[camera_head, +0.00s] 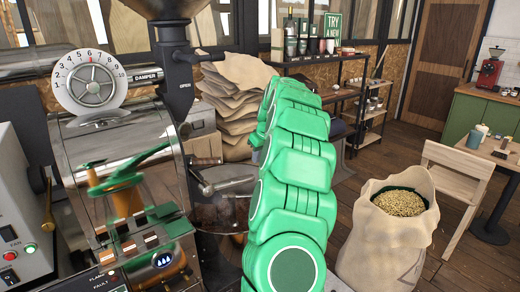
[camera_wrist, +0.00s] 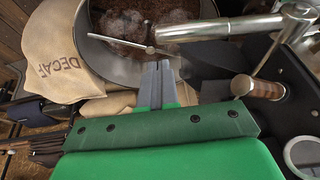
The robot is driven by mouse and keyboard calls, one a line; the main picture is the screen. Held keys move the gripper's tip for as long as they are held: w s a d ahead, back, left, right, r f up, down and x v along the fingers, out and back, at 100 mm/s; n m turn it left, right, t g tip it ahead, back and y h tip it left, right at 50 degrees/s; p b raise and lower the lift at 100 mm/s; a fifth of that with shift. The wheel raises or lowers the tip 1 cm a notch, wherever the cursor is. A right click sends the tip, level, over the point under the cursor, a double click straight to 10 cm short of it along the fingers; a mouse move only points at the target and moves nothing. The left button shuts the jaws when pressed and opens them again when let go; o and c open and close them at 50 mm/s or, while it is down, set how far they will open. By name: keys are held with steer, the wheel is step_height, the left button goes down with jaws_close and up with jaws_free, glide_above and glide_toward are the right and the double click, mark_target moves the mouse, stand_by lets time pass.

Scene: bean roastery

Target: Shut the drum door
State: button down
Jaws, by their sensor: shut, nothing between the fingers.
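The roaster (camera_head: 125,150) stands at left in the head view, its shiny front reflecting my green arm. A wooden-gripped handle (camera_head: 206,162) and a chrome lever end (camera_head: 207,188) stick out from its right side. The drum door's outline, and whether it stands ajar, I cannot make out. In the wrist view my gripper (camera_wrist: 158,66) is shut and empty, its tips over the near rim of the round cooling tray (camera_wrist: 110,68). A wooden-gripped handle (camera_wrist: 258,88) and a chrome bar (camera_wrist: 225,28) lie to its right, apart from the fingers. My arm hides the gripper in the head view.
Dark beans (camera_head: 215,215) lie in the tray, with steam in the wrist view. A DECAF sack (camera_wrist: 52,52) is beside the tray. An open bean sack (camera_head: 388,232) and a chair (camera_head: 455,185) stand at right. Stacked sacks (camera_head: 232,105) are behind.

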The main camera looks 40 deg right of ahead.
steer(key=shift+s+a+x, duration=0.1)
steer(key=shift+s+x, duration=0.05)
steer(key=shift+x, duration=0.85)
steer(key=shift+s+a+x, duration=0.1)
steer(key=shift+x, duration=0.95)
steer(key=shift+s+a+x, duration=0.1)
steer(key=shift+s+x, duration=0.05)
steer(key=shift+x, duration=0.85)
steer(key=shift+f, duration=0.3)
